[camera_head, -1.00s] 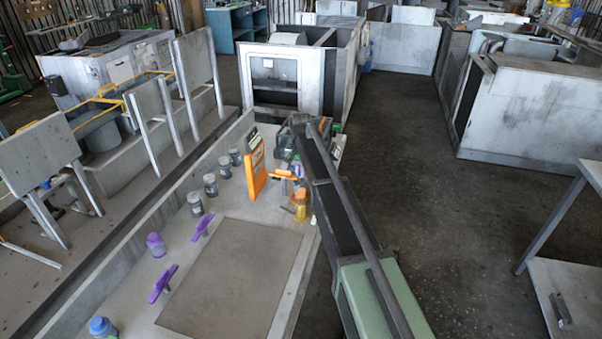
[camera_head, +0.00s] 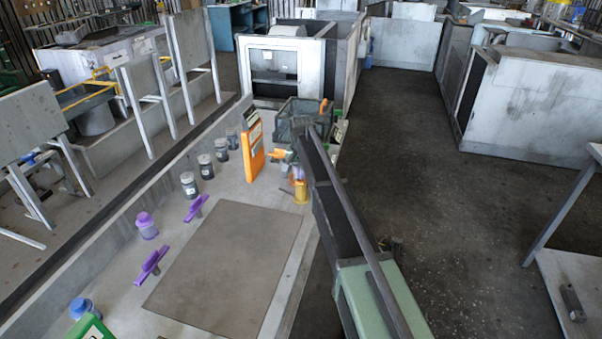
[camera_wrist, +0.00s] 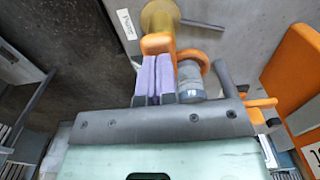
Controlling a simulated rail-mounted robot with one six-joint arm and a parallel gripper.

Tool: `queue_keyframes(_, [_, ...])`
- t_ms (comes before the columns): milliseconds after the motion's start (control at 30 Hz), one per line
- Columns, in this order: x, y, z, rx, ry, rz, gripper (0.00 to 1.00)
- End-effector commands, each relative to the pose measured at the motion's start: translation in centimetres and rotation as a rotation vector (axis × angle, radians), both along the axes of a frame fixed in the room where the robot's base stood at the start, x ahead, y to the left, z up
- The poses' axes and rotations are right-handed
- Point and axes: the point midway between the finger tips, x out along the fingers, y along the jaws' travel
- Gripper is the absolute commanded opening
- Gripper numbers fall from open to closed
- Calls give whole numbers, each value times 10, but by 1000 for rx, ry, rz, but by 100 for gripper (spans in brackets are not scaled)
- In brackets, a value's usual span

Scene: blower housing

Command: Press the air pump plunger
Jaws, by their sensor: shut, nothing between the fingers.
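A yellow cylinder (camera_head: 301,192), which looks like the air pump, stands on the bench near its right edge; it also shows at the top of the wrist view (camera_wrist: 158,17). An orange part (camera_wrist: 158,43), possibly its plunger or handle, lies right at my fingertips in the wrist view. My gripper (camera_wrist: 153,62) has two lavender fingers pressed together with nothing between them. In the head view my gripper (camera_head: 298,174) is small and close above the yellow cylinder. I cannot tell whether the fingertips touch the orange part.
A grey jar (camera_wrist: 190,82) stands right beside my fingers. An orange panel (camera_head: 252,153), a dark mesh basket (camera_head: 298,117) and several grey jars (camera_head: 189,185) are around the bench's far end. A dark mat (camera_head: 225,268) leaves clear room in front.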

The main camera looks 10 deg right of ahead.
Motion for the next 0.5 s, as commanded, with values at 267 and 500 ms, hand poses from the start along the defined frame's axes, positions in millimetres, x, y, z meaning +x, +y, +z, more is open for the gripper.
queue_keyframes(267, [-1, 0, -7, 0, 2, 0, 0])
queue_keyframes(500, [-2, 0, 4, 0, 2, 0, 0])
